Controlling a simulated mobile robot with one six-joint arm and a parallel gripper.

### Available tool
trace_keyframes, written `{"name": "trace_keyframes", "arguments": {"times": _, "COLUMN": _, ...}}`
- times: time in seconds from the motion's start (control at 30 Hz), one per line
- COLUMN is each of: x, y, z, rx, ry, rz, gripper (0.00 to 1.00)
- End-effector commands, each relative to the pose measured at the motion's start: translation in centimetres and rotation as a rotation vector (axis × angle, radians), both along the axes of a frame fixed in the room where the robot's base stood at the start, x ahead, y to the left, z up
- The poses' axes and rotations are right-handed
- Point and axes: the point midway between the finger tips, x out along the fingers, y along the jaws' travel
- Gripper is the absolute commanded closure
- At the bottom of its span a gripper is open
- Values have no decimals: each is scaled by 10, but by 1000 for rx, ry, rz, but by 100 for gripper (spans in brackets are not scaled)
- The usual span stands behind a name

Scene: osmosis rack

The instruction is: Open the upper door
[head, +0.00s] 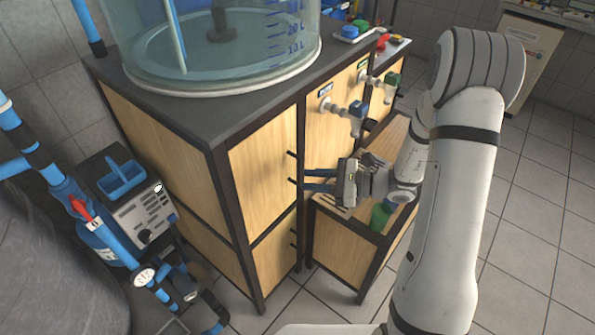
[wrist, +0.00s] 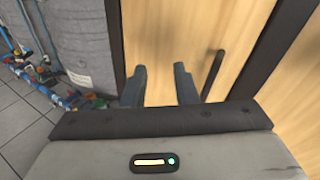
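The upper door (head: 262,160) is a light wood panel in a dark frame on the tall cabinet, and it looks shut. In the wrist view, the wood panel (wrist: 190,30) lies in front of my gripper. Its dark bar handle (head: 291,168) is near the door's right edge; it also shows in the wrist view (wrist: 213,75). My gripper (head: 305,180) is open and empty, close to the handle's lower end. In the wrist view, both fingers (wrist: 160,80) are left of the handle, so it is not between them. I cannot tell whether a finger touches it.
A lower door (head: 272,252) is below. A large clear tank (head: 210,50) stands on top. Right of the door are valves (head: 357,108) and an open-topped wooden compartment (head: 340,245) with a green container (head: 380,215). Blue pipes (head: 70,195) stand at left. The floor at right is clear.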

Motion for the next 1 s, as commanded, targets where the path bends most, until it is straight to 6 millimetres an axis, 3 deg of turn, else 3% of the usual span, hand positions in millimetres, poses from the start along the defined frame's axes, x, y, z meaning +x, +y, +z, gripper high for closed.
{"name": "trace_keyframes", "arguments": {"times": 0.03, "x": 12, "y": -6, "z": -18, "rx": 44, "ry": 41, "rz": -67, "gripper": 74}}
{"name": "trace_keyframes", "arguments": {"times": 0.1, "x": 26, "y": -13, "z": -33, "rx": 92, "ry": 77, "rz": -149, "gripper": 74}}
{"name": "trace_keyframes", "arguments": {"times": 0.23, "x": 42, "y": -24, "z": -53, "rx": 149, "ry": 117, "rz": -253, "gripper": 74}}
{"name": "trace_keyframes", "arguments": {"times": 0.37, "x": 50, "y": -27, "z": -60, "rx": 171, "ry": 132, "rz": -295, "gripper": 74}}
{"name": "trace_keyframes", "arguments": {"times": 0.8, "x": 78, "y": 28, "z": -60, "rx": 172, "ry": 132, "rz": -300, "gripper": 74}}
{"name": "trace_keyframes", "arguments": {"times": 1.0, "x": 84, "y": 38, "z": -60, "rx": 172, "ry": 131, "rz": -301, "gripper": 74}}
